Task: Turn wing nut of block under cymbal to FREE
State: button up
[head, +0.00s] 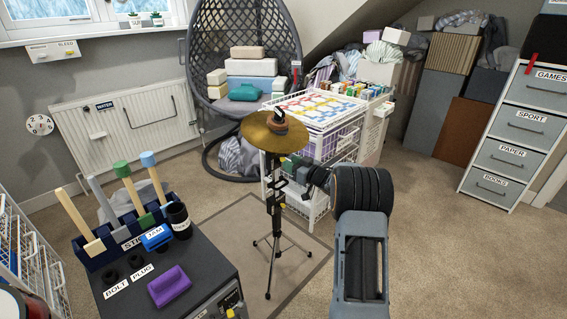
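A brass cymbal (262,133) sits level on top of a thin black stand (269,240) with three legs, in the middle of the head view. A brown piece (279,125) with a dark top sits on the cymbal's centre. Dark block-like parts with small light and yellow-green details show on the stand below the cymbal. The wing nut and any FREE mark are too small to make out. My gripper (291,170) reaches in from the right, just below the cymbal's right edge, close beside the stand's upper part. Its fingers are too small and overlapped to tell open from shut.
The stand is on a flat mat (305,262). A dark cabinet (190,280) with sticks, a purple block (169,286) and labelled holders stands front left. A white wire trolley (309,205) is close behind the stand. A hanging chair is farther back. Carpet at right is clear.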

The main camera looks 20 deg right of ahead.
jog(key=shift+b+x, duration=0.4)
jog(key=shift+x, duration=1.9)
grip_shut()
